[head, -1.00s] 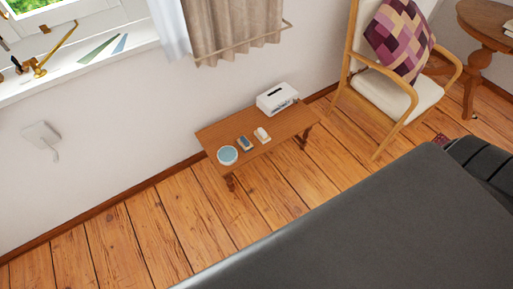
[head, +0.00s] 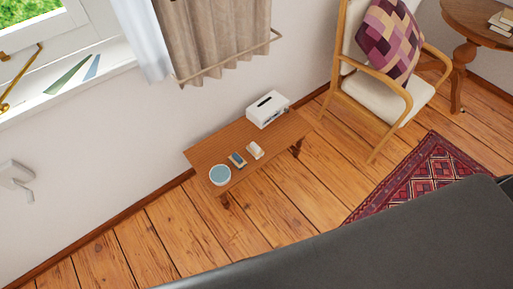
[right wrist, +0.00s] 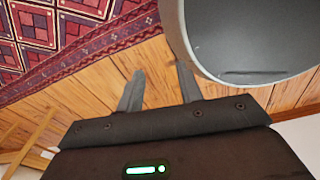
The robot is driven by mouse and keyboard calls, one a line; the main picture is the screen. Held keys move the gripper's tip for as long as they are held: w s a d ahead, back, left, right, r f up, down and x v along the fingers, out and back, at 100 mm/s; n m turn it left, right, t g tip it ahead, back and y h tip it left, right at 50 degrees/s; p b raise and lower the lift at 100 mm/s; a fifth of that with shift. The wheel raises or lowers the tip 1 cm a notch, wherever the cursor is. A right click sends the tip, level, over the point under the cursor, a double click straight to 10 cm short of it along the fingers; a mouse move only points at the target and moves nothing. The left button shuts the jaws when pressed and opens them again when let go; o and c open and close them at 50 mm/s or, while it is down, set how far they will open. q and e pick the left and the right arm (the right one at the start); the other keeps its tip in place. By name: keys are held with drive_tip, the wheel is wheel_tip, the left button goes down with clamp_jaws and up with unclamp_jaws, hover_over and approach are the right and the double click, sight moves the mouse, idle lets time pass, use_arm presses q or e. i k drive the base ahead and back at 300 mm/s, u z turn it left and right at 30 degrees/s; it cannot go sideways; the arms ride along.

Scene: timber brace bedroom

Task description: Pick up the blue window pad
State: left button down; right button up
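A low wooden table (head: 205,153) stands against the wall in the head view. On it are a small block with a blue top (head: 237,160), which looks like the blue window pad, a round white tub with a blue top (head: 220,175) to its left, and a small white block (head: 256,150) to its right. The blue-topped block lies flat and nothing touches it. My right gripper (right wrist: 162,72) shows in the right wrist view, fingers apart and empty, above the wooden floor. It is away from the table. My left gripper is out of view.
A white tissue box (head: 267,108) stands at the table's back. A wooden armchair (head: 385,85) with a patchwork cushion stands to the right, near a red rug (head: 428,172). A curtain (head: 215,40) hangs above the table. The floor (head: 185,232) before the table is clear.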

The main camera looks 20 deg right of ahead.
sight(236, 159)
drive_tip(key=z, duration=0.2)
drive_tip(key=i, duration=0.5)
drive_tip(key=z, duration=0.1)
drive_tip(key=k, duration=1.3)
drive_tip(key=u, duration=0.6)
drive_tip(key=i, duration=1.05)
drive_tip(key=z, duration=0.9)
drive_tip(key=k, duration=1)
drive_tip(key=u, duration=0.3)
